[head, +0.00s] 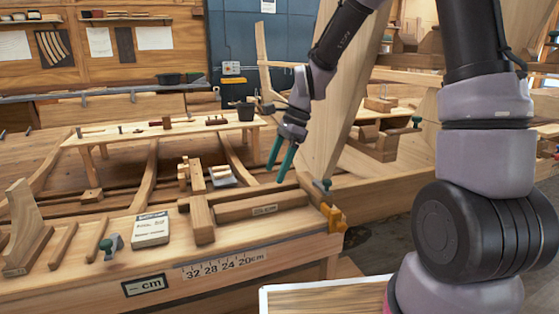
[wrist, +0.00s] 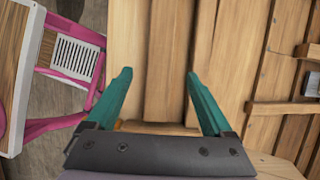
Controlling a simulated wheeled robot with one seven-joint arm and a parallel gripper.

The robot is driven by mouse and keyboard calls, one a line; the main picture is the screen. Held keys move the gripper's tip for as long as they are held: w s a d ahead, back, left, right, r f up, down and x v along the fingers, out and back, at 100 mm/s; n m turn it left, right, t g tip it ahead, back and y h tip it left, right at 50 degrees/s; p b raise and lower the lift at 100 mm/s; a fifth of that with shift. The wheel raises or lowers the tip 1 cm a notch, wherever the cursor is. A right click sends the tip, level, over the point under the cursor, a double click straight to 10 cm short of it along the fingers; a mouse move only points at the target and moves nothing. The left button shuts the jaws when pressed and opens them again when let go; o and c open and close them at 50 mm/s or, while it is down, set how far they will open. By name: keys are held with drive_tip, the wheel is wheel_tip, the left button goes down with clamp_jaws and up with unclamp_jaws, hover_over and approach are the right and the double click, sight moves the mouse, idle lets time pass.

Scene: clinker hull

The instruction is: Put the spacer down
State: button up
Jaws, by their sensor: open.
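My gripper (head: 280,172) is open, its two teal fingers pointing down above the back right part of the workbench (head: 90,272). In the wrist view the fingers of my gripper (wrist: 158,74) are spread wide, with nothing gripped between the tips. A labelled wooden block (head: 262,208) lies on the bench just below and in front of the fingers; it may be the spacer, but I cannot tell for sure. In the wrist view a short tan wooden piece (wrist: 155,128) shows between the finger bases, partly hidden by the gripper body.
A wooden clamp-like upright (head: 201,213) stands left of the block. An orange and green clamp (head: 331,212) sits at the bench's right end. A white box (head: 151,229) and a wooden bracket (head: 25,232) stand further left. A leaning plank (head: 335,110) rises behind my gripper.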

drive_tip(key=s+d+r+n+t+h, duration=0.1)
drive_tip(key=s+d+r+n+t, duration=0.3)
drive_tip(key=d+r, duration=0.5)
drive_tip(key=s+d+r+n+t+h, duration=0.1)
drive_tip(key=s+d+r+n+t, duration=0.3)
drive_tip(key=s+d+r, duration=0.5)
wheel_tip(320, 180, up, 3)
drive_tip(key=d+n, duration=0.1)
drive_tip(key=n, duration=0.1)
drive_tip(key=shift+s+n, duration=0.15)
drive_tip(key=shift+n, duration=0.25)
drive_tip(key=shift+d, duration=0.1)
